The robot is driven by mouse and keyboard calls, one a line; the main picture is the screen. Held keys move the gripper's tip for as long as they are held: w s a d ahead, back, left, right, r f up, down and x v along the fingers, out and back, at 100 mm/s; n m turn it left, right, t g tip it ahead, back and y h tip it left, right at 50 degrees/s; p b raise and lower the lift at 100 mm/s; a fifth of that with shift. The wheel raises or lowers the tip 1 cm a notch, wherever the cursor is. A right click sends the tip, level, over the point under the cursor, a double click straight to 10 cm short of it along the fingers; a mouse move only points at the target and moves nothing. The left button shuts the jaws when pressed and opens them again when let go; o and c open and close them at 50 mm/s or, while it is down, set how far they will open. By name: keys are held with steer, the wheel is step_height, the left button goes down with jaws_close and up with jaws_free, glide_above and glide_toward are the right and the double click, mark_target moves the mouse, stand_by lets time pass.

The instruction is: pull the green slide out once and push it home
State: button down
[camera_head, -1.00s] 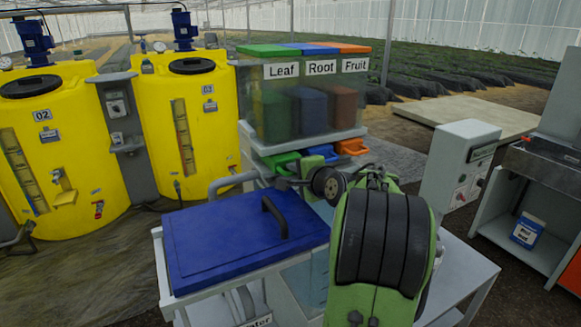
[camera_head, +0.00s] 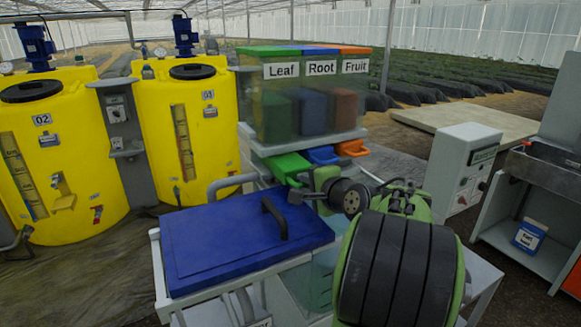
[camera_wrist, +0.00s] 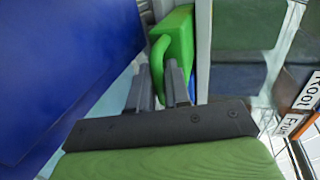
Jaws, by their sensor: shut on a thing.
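The green slide (camera_head: 284,165) sticks out from under the Leaf compartment of the clear dispenser (camera_head: 305,115), farther than the blue and orange slides beside it. In the wrist view the green slide (camera_wrist: 177,36) lies past my fingertips. Its curved handle (camera_wrist: 158,62) runs down between my two fingers. My gripper (camera_wrist: 162,80) is shut on this handle. In the head view my gripper (camera_head: 297,193) is at the slide's front end, partly hidden by my arm.
The blue slide (camera_head: 322,155) and orange slide (camera_head: 352,147) are just to the right. A blue lid (camera_head: 225,240) with a black handle lies close below my gripper. A grey control box (camera_head: 462,170) stands right of my arm.

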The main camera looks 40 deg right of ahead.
mark_target(296, 173)
steer(key=shift+w+d+r+p, duration=0.1)
steer(key=shift+w+d+p, duration=0.35)
steer(key=shift+w, duration=0.65)
steer(key=shift+w+d+f+p, duration=0.1)
steer(key=shift+w+d+p, duration=0.15)
steer(key=shift+w+p, duration=0.65)
steer(key=shift+w+d+r+p, duration=0.1)
steer(key=shift+w+d+p, duration=0.25)
steer(key=shift+w, duration=0.95)
steer(key=c, duration=1)
jaws_free()
steer(key=shift+s, duration=0.1)
steer(key=shift+s, duration=0.1)
steer(key=shift+s+a+f+b, duration=0.1)
steer(key=shift+s+f+b, duration=0.1)
steer(key=shift+s+b, duration=0.25)
steer(key=shift+s+a+r+b, duration=0.1)
steer(key=shift+s+a+b, duration=0.3)
steer(key=shift+s, duration=0.55)
steer(key=shift+s+a+f+b, duration=0.1)
steer(key=shift+s+a+b, duration=0.2)
steer(key=shift+s, duration=0.65)
steer(key=shift+s+a+r+b, duration=0.1)
steer(key=shift+s+a+b, duration=0.3)
steer(key=shift+s, duration=0.55)
steer(key=shift+d, duration=0.1)
steer(key=shift+w, duration=0.1)
